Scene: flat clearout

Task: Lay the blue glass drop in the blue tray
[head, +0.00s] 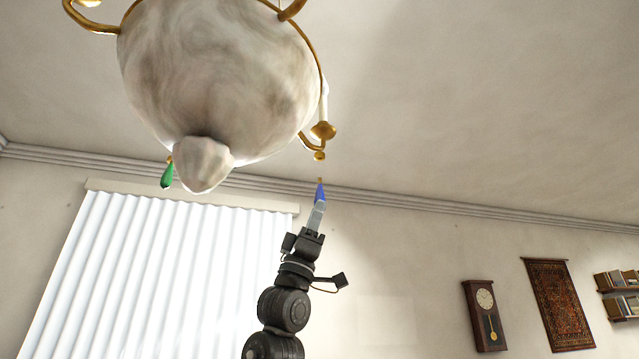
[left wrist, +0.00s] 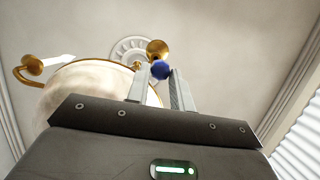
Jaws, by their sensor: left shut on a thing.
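The blue glass drop (head: 320,190) points upward from the tip of my left gripper (head: 317,207), with a small gold cap at its top. The gripper is shut on it. In the left wrist view the blue drop (left wrist: 160,70) shows as a round blue end between the two fingers (left wrist: 158,88). In the head view a small gap shows between the cap and the gold arm end of the chandelier (head: 215,75) above it. The blue tray is in neither view. My right gripper is not in view.
The marbled chandelier bowl with gold arms hangs close above and left of my left gripper. A green glass drop (head: 167,174) hangs from its left side. A blind (head: 150,270), a wall clock (head: 484,313), a rug (head: 557,303) and shelves are on the wall. Right of the gripper is free air.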

